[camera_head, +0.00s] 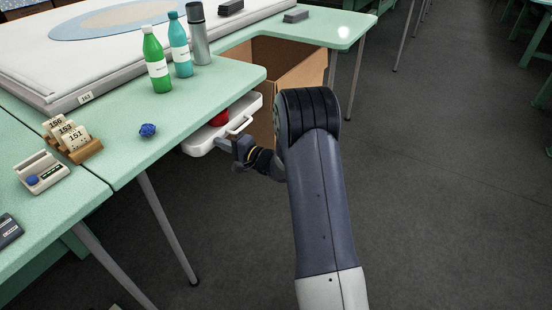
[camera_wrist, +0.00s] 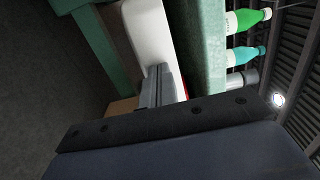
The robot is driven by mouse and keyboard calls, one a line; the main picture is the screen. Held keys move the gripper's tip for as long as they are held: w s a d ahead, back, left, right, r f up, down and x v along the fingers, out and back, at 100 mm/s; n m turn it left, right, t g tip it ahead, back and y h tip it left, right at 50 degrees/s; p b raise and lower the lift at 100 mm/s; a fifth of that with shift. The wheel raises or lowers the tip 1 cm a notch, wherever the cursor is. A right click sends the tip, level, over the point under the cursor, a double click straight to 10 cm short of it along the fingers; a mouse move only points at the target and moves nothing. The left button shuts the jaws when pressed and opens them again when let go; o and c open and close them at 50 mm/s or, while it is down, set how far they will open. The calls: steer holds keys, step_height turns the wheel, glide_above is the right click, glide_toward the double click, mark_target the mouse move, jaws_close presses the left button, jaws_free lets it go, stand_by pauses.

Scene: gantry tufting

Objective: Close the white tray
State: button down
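The white tray (camera_head: 205,139) is a shallow drawer under the green table, slid part way out. A handle (camera_head: 240,125) is on its front, and a red thing (camera_head: 219,118) lies inside. In the wrist view the tray's white front (camera_wrist: 150,35) runs beside the table edge. My gripper (camera_head: 226,144) is at the tray's front, just below the handle in the picture. In the wrist view its grey fingers (camera_wrist: 160,84) lie close together against or very near the white front; contact is not clear. I see nothing held between them.
The green table (camera_head: 190,105) carries a green bottle (camera_head: 156,62), a teal bottle (camera_head: 180,48), a grey flask (camera_head: 199,36) and a blue ball (camera_head: 148,130). A cardboard box (camera_head: 290,68) stands behind the tray.

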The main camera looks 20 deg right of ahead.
mark_target(207, 138)
steer(key=p+x, duration=0.1)
steer(key=x, duration=0.5)
steer(key=shift+w+a, duration=0.1)
steer(key=shift+w+a+r, duration=0.1)
steer(key=shift+w+r, duration=0.05)
steer(key=shift+w, duration=0.05)
steer(key=shift+r, duration=0.1)
steer(key=shift+a, duration=0.1)
